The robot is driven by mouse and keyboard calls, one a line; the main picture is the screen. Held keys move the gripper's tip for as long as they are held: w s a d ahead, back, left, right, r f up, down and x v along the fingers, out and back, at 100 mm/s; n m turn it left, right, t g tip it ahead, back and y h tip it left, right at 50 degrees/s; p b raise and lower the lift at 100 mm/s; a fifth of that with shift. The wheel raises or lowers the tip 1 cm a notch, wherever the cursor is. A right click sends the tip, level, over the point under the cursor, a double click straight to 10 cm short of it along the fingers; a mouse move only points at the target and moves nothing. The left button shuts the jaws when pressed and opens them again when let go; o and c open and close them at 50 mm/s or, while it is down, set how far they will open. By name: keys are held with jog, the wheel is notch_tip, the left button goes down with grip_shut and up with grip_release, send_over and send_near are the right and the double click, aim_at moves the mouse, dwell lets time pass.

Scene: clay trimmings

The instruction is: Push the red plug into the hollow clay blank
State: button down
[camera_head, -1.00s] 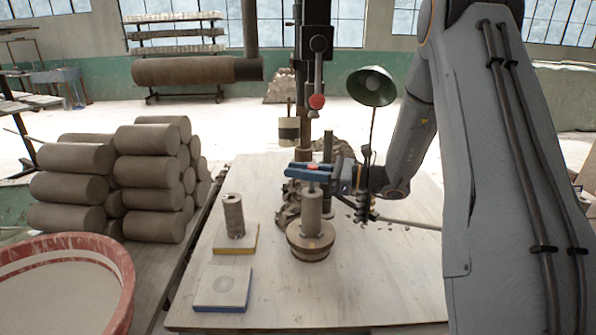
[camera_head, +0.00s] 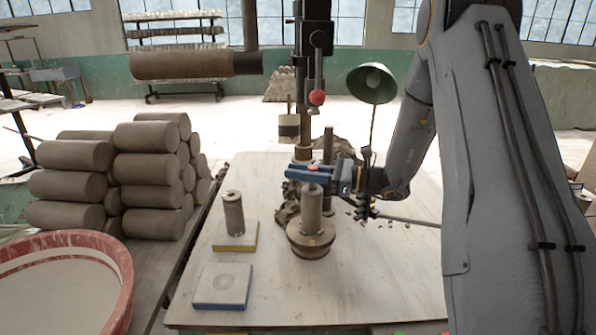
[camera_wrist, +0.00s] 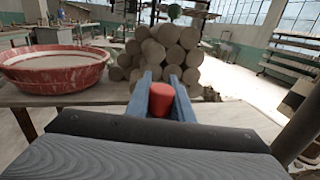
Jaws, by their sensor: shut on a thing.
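My gripper (camera_head: 303,173) has blue fingers and is shut on the red plug (camera_wrist: 161,99), which shows between the fingertips in the wrist view. In the head view the fingers hide the plug. A grey-brown upright clay cylinder (camera_head: 311,212), which looks like the blank, stands on a round wooden base (camera_head: 311,245) on the table. The fingers are just above its top. I cannot tell whether the plug touches or enters the blank, and its opening is hidden.
A second clay cylinder (camera_head: 233,214) stands on a yellow-edged board (camera_head: 236,244) to the left. A blue-edged board (camera_head: 222,286) lies in front of it. A press column stands behind. Stacked clay rolls (camera_head: 150,178) and a red basin (camera_head: 118,275) are at left. The table's front right is clear.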

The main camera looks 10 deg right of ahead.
jog(key=shift+f+b, duration=0.75)
jog(key=shift+f, duration=0.7)
jog(key=c, duration=1.5)
grip_release()
jog(key=shift+r, duration=0.15)
notch_tip(320, 180, up, 10)
jog(key=shift+f+b, duration=0.1)
jog(key=shift+b, duration=0.9)
jog(key=s+a+f+n+g+h, duration=0.3)
jog(key=s+f+n+g, duration=0.1)
jog(key=s+f, duration=0.25)
jog(key=s+a+f+n+g+h, duration=0.25)
jog(key=s+f, duration=0.25)
jog(key=s, duration=0.3)
jog(key=s+d+f+n+h, duration=0.2)
jog(key=s+d+n+h, duration=0.1)
jog(key=s+n, duration=0.1)
jog(key=s+d+f+n+h, duration=0.3)
jog(key=s+n+h, duration=0.1)
jog(key=n, duration=0.3)
jog(key=s+d+f+n+h, duration=0.3)
jog(key=s+n, duration=0.2)
jog(key=n, duration=0.1)
jog(key=shift+s+g+h, duration=0.2)
jog(key=shift+g+h, duration=0.05)
jog(key=shift+h, duration=0.1)
